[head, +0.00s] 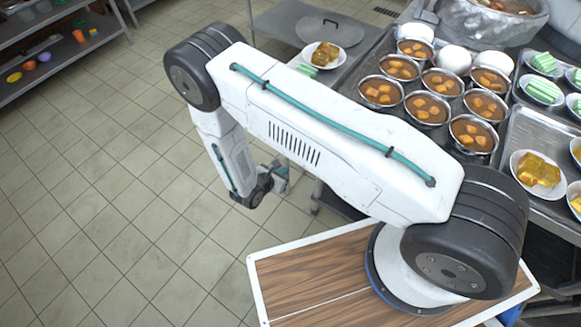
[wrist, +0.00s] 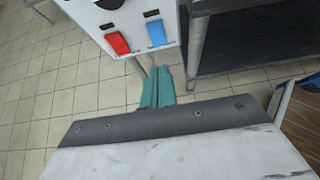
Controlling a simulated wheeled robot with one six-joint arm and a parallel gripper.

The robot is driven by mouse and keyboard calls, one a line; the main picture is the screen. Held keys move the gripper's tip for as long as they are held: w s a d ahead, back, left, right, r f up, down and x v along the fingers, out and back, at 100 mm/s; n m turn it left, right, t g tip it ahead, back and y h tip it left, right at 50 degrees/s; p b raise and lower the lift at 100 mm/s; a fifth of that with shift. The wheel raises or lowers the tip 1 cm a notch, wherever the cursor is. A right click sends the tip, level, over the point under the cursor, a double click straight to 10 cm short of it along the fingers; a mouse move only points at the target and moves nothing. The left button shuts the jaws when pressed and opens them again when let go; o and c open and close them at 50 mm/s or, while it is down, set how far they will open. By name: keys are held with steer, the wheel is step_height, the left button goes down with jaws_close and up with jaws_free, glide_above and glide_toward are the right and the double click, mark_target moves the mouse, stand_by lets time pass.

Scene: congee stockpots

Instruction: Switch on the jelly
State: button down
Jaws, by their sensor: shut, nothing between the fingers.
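In the wrist view a white panel (wrist: 137,50) faces me. It carries a red rocker-like switch (wrist: 118,43) on the left and a blue one (wrist: 156,32) on the right, each with a small dark mark above it. I cannot read any label or tell which switch belongs to the jelly, or whether either is on. My gripper (wrist: 157,72) has teal fingers, shut and empty, just below the panel and nearer the blue switch; contact with the panel cannot be told. In the head view my gripper (head: 281,172) is partly hidden by my arm.
A steel table (head: 515,145) holds several bowls of brown soup (head: 426,107) and plates of green-striped cakes (head: 543,90). A metal side table (head: 283,20) bears a round lid (head: 333,30) and a plate of yellow food (head: 322,55). Tiled floor (head: 100,170) lies clear at left.

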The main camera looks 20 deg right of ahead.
steer(key=v, duration=0.4)
steer(key=shift+f, duration=0.1)
steer(key=x, duration=1.4)
steer(key=shift+w, duration=0.15)
stand_by(0.4)
